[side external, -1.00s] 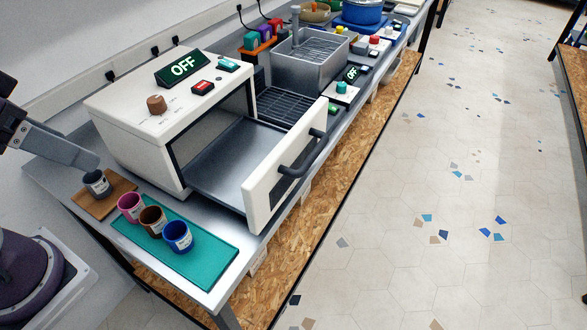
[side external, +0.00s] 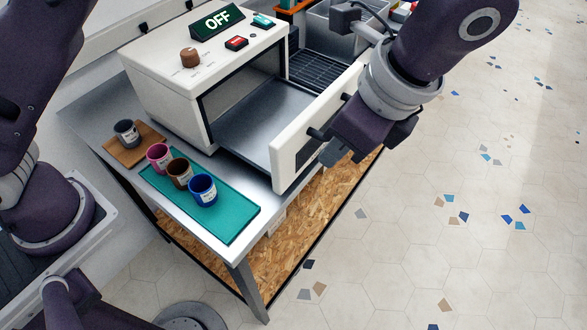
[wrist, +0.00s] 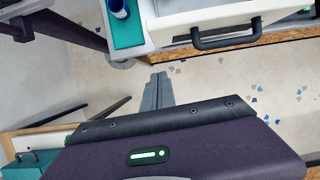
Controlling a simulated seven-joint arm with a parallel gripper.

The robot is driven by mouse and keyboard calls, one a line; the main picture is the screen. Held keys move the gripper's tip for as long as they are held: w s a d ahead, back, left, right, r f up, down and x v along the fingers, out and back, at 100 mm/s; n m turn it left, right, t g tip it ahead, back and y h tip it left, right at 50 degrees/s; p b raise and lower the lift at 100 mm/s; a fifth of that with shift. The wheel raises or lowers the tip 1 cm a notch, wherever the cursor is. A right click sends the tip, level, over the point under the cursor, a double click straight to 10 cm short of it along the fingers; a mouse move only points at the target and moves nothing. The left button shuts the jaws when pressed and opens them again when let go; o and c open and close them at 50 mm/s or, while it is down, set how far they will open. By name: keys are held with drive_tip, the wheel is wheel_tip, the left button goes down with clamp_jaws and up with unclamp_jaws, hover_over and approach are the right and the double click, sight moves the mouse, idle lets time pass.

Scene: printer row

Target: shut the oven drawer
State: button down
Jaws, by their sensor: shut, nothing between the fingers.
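The white oven (side external: 170,95) stands on the bench with its drawer (side external: 250,122) pulled out. The drawer's white front panel (side external: 288,165) faces the open floor. Its dark bar handle (wrist: 226,40) shows whole in the wrist view; in the side view my gripper and wrist hide most of it. My gripper (side external: 333,153) is on the outer side of the front panel, near the handle, with its fingers shut and empty. In the wrist view the closed fingers (wrist: 157,90) appear over the floor, apart from the handle. I cannot tell from the side view whether they touch the panel.
A teal mat (side external: 235,225) with pink, brown and blue cups (side external: 203,190) lies left of the drawer. A grey cup (side external: 126,133) stands on a brown board (side external: 150,150). A black rack (side external: 315,72) lies beyond the drawer. The floor in front of the bench is clear.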

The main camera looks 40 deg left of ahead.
drive_tip(key=f, duration=0.1)
hover_over(292, 173)
drive_tip(key=s+d, duration=0.2)
drive_tip(key=s, duration=0.1)
drive_tip(key=f, duration=0.9)
drive_tip(key=shift+d+f, duration=0.2)
drive_tip(key=a, duration=1.9)
drive_tip(key=shift+d, duration=0.1)
